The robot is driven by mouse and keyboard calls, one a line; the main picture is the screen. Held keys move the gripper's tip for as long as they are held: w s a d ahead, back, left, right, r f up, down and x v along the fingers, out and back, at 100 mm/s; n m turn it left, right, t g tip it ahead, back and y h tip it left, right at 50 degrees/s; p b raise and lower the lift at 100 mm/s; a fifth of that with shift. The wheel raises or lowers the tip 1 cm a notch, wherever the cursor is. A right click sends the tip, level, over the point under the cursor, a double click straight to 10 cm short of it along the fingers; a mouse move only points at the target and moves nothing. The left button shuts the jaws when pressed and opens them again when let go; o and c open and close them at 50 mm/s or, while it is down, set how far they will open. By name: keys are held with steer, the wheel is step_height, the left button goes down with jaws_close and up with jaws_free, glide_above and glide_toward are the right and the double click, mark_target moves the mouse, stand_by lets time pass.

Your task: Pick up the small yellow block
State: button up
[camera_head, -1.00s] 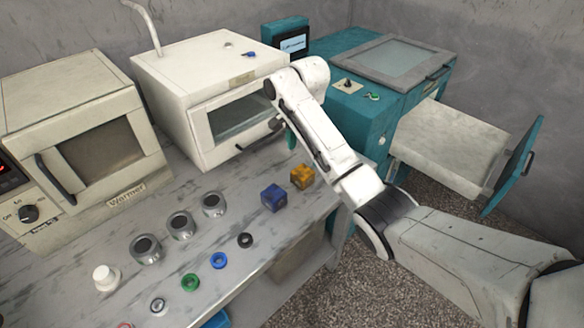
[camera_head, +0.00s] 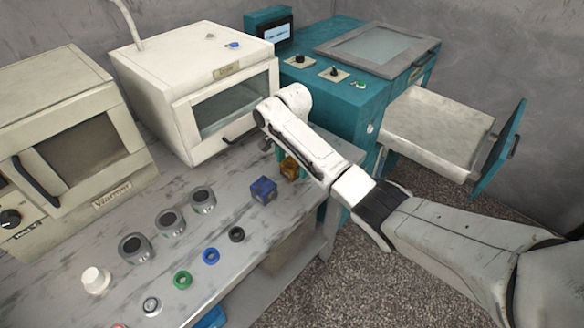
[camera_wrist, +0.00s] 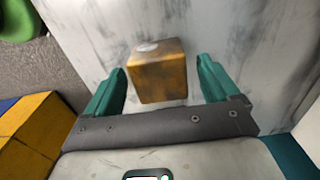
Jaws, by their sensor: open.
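The small yellow block (camera_head: 290,169), worn and orange-brown in places, stands on the grey workbench (camera_head: 215,230) near its right end. It also shows in the wrist view (camera_wrist: 158,74), between the two teal fingers of my gripper (camera_wrist: 161,68). The fingers are open, one on each side of the block, with a visible gap to each. I cannot tell how far the fingertips are above the bench. In the head view, my arm partly hides the block and most of my gripper.
A blue block (camera_head: 263,190) stands just left of the yellow block. A white oven-like machine (camera_head: 190,95) stands behind. Three metal cups (camera_head: 170,221) and several coloured rings (camera_head: 211,256) lie to the left. A teal machine with an open drawer (camera_head: 435,130) is at right.

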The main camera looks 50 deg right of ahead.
steer(key=shift+f, duration=0.1)
steer(key=c, duration=1.4)
